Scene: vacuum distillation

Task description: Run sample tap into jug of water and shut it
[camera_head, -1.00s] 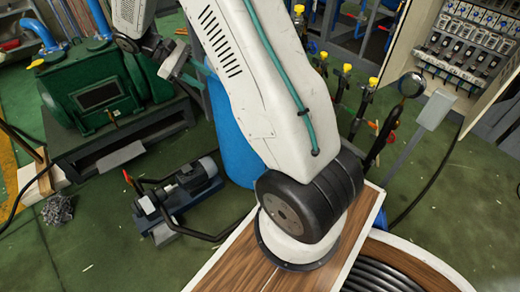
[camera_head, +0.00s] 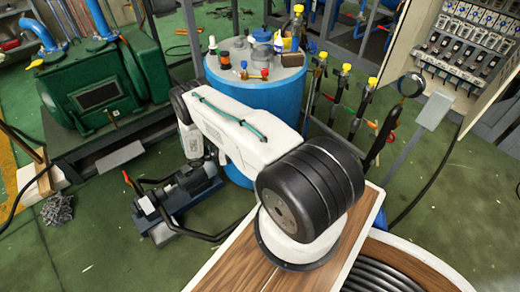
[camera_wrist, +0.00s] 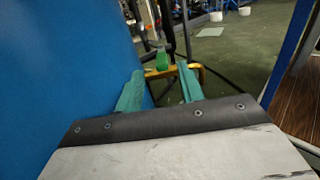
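My gripper (camera_wrist: 161,82) shows in the wrist view with its two green fingers spread apart and nothing held between them. It is low beside the blue drum (camera_wrist: 55,75), which fills the left of that view. A small green object (camera_wrist: 162,60) stands just beyond the fingertips, by a yellow bar (camera_wrist: 188,68); I cannot tell what it is. The blue drum (camera_head: 232,98) there carries several bottles and a small red-handled fitting (camera_head: 264,73). I cannot identify the sample tap or the jug with certainty.
A green machine (camera_head: 105,85) stands at the left and a small motor unit (camera_head: 180,195) on the floor. Yellow-topped valves (camera_head: 342,85) and a gauge (camera_head: 411,85) stand right of the drum. Green floor (camera_head: 455,200) is clear at the right.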

